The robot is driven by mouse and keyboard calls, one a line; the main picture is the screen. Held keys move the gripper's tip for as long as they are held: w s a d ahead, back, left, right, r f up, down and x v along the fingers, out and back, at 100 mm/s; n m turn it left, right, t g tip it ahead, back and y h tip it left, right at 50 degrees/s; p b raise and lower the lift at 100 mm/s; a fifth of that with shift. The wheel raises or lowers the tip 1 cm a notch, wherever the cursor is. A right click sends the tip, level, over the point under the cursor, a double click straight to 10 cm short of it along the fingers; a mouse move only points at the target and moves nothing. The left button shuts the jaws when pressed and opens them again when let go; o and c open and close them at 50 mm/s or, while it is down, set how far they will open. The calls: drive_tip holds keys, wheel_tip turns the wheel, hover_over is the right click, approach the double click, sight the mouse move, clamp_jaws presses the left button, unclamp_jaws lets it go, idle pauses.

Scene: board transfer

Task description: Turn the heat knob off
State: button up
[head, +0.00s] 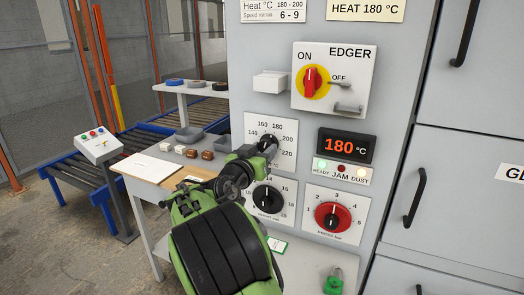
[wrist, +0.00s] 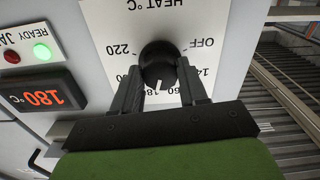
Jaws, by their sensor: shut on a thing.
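The black heat knob (wrist: 158,55) sits on a white dial plate (wrist: 115,22), seen upside down in the wrist view. The plate carries HEAT °C, numbers and the word OFF. The knob's white mark points toward the 180 region, away from OFF. My gripper (wrist: 160,78) is shut on the knob, one finger on each side. In the head view my gripper (head: 267,147) is at the upper dial plate (head: 252,119) and hides much of the knob. The display (head: 346,146) reads 180 °C in red.
Below are a black knob (head: 267,197) and a red knob (head: 332,215). Above is the red and yellow EDGER switch (head: 312,82), with levers beside it. A green padlock (head: 333,283) hangs low. A table (head: 148,184) and a blue roller conveyor (head: 75,168) stand left.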

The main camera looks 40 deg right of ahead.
drive_tip(key=n+p, duration=0.2)
drive_tip(key=n, duration=0.2)
drive_tip(key=shift+r, duration=0.1)
drive_tip(key=n+p, duration=0.2)
drive_tip(key=n, duration=0.2)
drive_tip(key=n+p, duration=0.3)
drive_tip(key=shift+r+n, duration=0.1)
drive_tip(key=shift+n, duration=0.2)
drive_tip(key=n+p, duration=0.3)
drive_tip(key=shift+s+n+p, duration=0.1)
drive_tip(key=shift+n+p, duration=0.2)
drive_tip(key=shift+p, duration=0.05)
drive_tip(key=n+p, duration=0.6)
drive_tip(key=shift+r+p, duration=0.1)
drive_tip(key=shift+p, duration=0.3)
drive_tip(key=n+p, duration=0.3)
drive_tip(key=shift+n+p, duration=0.75)
drive_tip(key=shift+n, duration=0.05)
drive_tip(key=shift+f, duration=0.2)
